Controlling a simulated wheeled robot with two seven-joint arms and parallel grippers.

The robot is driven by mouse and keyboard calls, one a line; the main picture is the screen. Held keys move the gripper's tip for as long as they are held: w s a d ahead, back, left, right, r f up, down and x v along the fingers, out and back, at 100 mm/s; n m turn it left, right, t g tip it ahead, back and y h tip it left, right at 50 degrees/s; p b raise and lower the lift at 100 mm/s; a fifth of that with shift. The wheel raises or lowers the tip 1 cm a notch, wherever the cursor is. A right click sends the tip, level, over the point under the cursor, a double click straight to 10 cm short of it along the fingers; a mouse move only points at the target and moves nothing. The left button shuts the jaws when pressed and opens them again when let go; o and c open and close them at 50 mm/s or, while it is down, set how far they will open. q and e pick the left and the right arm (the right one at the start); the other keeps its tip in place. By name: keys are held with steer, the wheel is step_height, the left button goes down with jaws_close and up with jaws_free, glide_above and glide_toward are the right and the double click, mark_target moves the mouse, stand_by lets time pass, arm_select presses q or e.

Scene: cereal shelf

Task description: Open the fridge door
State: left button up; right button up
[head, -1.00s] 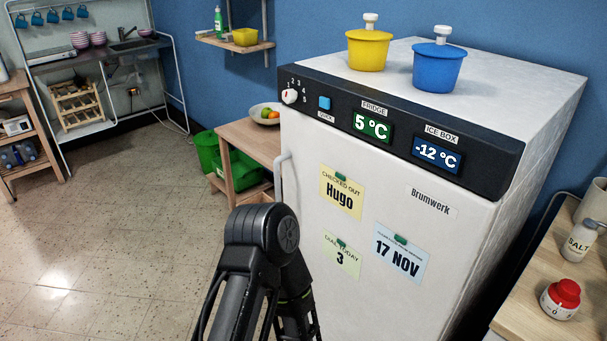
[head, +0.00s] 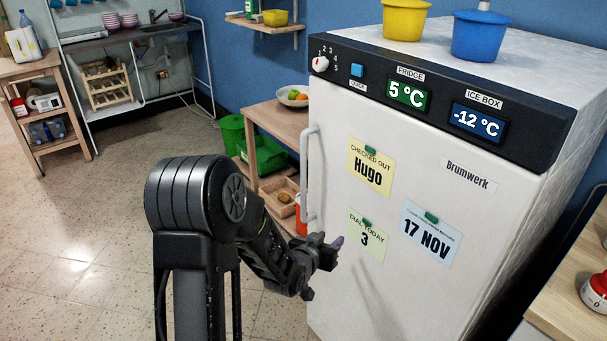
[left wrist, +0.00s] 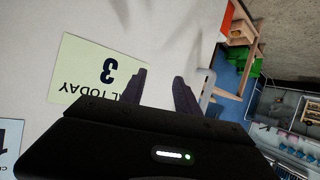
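The white fridge (head: 330,255) stands at the right with its door shut. Its vertical handle (head: 307,180) is on the left edge of the door; part of it shows in the left wrist view (left wrist: 208,90), just right of the fingers. My left gripper (head: 335,243) is in front of the door, below and right of the handle, and apart from it. In the left wrist view my left gripper (left wrist: 160,82) has its two fingers spread with nothing between them. The right gripper is not in view.
A dark panel (head: 350,85) with a dial and displays tops the door. Paper notes (head: 369,167) are on the door. A wooden side table (head: 275,118) stands left of the fridge. A counter (head: 570,300) is at the right. The floor at left is clear.

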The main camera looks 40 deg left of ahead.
mark_target(303, 164)
arm_select(q)
steer(key=a+r+t+y+b, duration=0.1)
steer(key=a+r+t+y, duration=0.2)
steer(key=a+r, duration=0.8)
step_height(303, 164, up, 4)
steer(key=shift+a+r+n+t, duration=0.15)
steer(key=shift+n+t, duration=0.15)
steer(key=shift+t, duration=0.4)
steer(key=x, duration=0.7)
steer(key=shift+w+a, duration=0.2)
steer(key=shift+w, duration=0.15)
steer(key=shift+c, duration=0.4)
jaws_close()
